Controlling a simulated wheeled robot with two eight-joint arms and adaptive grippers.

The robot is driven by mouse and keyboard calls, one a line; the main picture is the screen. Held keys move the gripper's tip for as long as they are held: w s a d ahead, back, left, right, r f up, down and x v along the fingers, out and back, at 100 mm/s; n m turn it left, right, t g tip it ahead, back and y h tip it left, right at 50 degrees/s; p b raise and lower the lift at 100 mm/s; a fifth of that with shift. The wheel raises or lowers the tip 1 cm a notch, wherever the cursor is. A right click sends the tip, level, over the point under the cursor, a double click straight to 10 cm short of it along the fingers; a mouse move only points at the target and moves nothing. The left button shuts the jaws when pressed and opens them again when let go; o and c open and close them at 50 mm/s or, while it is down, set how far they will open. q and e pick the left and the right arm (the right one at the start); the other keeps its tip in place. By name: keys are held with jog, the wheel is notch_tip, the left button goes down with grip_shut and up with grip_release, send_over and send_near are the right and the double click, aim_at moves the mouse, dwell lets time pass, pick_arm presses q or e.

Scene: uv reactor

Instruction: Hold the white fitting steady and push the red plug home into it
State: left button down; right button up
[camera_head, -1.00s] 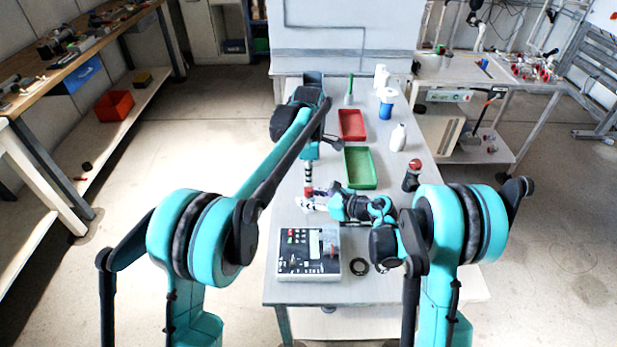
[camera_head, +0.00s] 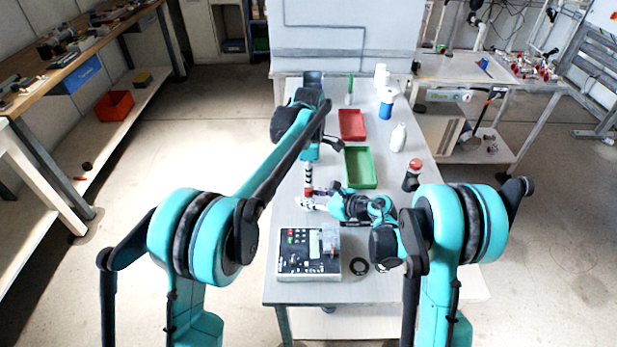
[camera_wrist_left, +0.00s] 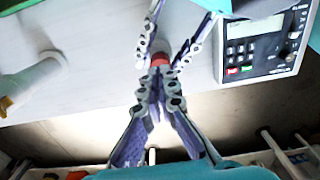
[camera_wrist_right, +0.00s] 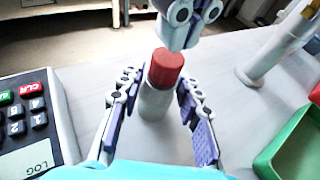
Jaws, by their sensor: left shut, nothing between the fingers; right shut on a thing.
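The white fitting (camera_wrist_right: 155,101) stands upright, with the red plug (camera_wrist_right: 167,66) at its top in the right wrist view. The plug's red head sits above the fitting's rim; how deep it goes inside is hidden. My right gripper (camera_wrist_right: 158,92) is shut on the fitting, one finger at each side. My left gripper (camera_wrist_right: 181,32) is shut and empty, pointing down with its tips right over the plug, touching or nearly so. In the left wrist view, the plug (camera_wrist_left: 160,58) is partly covered by the left fingertips (camera_wrist_left: 158,76). The head view shows the plug (camera_head: 308,191) small between both grippers.
A control box (camera_head: 308,252) stands at the near left of the table, with black rings (camera_head: 359,266) beside it. A green tray (camera_head: 360,183) and red tray (camera_head: 352,139) lie beyond. A white bottle (camera_head: 398,138) and a dark red-topped bottle (camera_head: 412,180) stand to the right.

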pick_arm(q)
jog(key=shift+f, duration=0.7)
dwell(0.3)
jog(key=shift+r, duration=3.5)
pick_arm(e)
jog(key=o, duration=1.2)
jog(key=shift+d, duration=0.1)
